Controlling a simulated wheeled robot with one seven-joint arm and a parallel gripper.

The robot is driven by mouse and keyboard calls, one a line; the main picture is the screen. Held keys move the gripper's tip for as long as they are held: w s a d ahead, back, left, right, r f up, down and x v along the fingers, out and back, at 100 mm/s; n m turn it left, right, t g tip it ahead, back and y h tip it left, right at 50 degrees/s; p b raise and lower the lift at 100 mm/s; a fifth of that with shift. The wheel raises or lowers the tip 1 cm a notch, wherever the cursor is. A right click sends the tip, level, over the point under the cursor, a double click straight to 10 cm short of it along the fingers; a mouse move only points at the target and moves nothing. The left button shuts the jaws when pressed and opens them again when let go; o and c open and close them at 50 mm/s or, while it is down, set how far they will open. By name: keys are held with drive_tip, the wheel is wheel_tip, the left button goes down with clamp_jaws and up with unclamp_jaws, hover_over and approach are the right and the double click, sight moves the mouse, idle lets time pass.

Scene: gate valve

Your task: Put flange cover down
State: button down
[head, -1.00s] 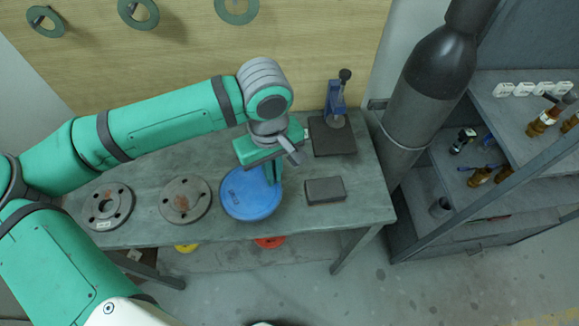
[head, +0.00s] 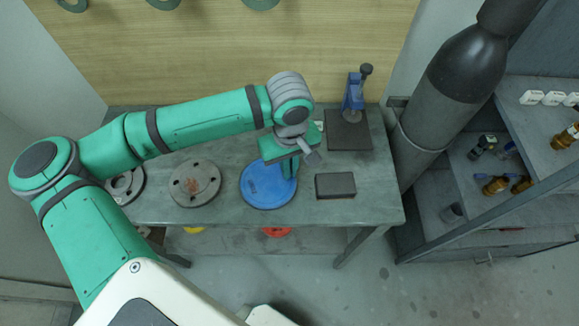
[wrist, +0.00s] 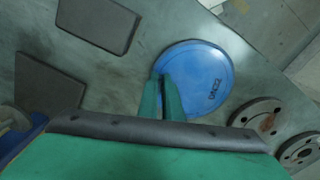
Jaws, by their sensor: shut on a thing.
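The flange cover (head: 265,190) is a round blue disc, lying level at the bench (head: 225,210) top between a flange and a dark block. It also shows in the wrist view (wrist: 205,70), with dark lettering near its edge. My gripper (head: 288,170) is over the cover's right side in the head view. In the wrist view its green fingers (wrist: 162,92) are close together on the cover, shut on a part of it that they hide. I cannot tell whether the cover's underside fully touches the bench.
A grey flange (head: 194,183) lies left of the cover, and another flange (head: 126,186) lies farther left, partly behind my arm. A dark block (head: 335,186) lies to the right. A blue stand (head: 353,95) on a dark plate is behind it. A grey cylinder (head: 440,100) stands beyond the bench's right end.

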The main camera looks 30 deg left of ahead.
drive_tip(key=c, duration=1.9)
unclamp_jaws()
drive_tip(key=shift+f, duration=0.15)
drive_tip(key=shift+c, duration=0.2)
drive_tip(key=shift+w, duration=0.1)
wheel_tip(320, 180, up, 12)
drive_tip(key=shift+r, duration=0.2)
drive_tip(key=shift+a, duration=0.1)
